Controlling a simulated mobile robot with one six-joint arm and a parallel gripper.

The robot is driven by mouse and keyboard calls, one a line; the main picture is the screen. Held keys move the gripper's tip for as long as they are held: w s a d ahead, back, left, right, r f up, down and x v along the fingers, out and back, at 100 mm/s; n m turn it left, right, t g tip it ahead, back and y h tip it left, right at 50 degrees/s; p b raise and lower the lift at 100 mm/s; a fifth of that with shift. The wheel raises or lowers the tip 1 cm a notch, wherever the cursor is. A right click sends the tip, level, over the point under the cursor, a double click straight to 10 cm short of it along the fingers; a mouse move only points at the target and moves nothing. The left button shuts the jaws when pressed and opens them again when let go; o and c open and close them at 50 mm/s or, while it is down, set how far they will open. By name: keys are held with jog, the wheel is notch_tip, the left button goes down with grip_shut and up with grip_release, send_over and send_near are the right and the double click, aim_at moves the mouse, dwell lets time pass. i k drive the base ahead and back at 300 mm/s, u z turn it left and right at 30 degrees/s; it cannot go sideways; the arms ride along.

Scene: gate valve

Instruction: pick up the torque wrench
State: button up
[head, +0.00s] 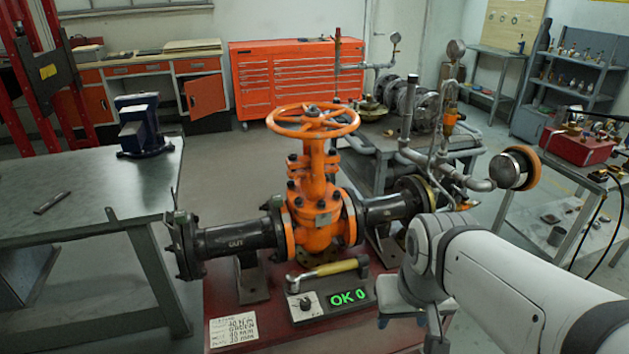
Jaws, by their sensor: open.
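The torque wrench (336,268) has a yellow grip and a metal head at its left end. My gripper (410,322) hangs at the end of my white arm, to the right of the box and apart from the wrench. Its jaws are open and appear empty, though my arm partly hides them.
The orange gate valve (316,205) with its handwheel stands close behind the wrench, with dark flanged pipes on both sides. A handwritten card (234,331) lies left of the box. A grey table (80,190) with a blue vise (143,128) is at left. Pipes and gauges rise at right.

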aim_at(293, 277)
jog(key=k, duration=1.3)
jog(key=u, duration=0.4)
jog(key=i, duration=1.85)
jog(key=z, duration=0.5)
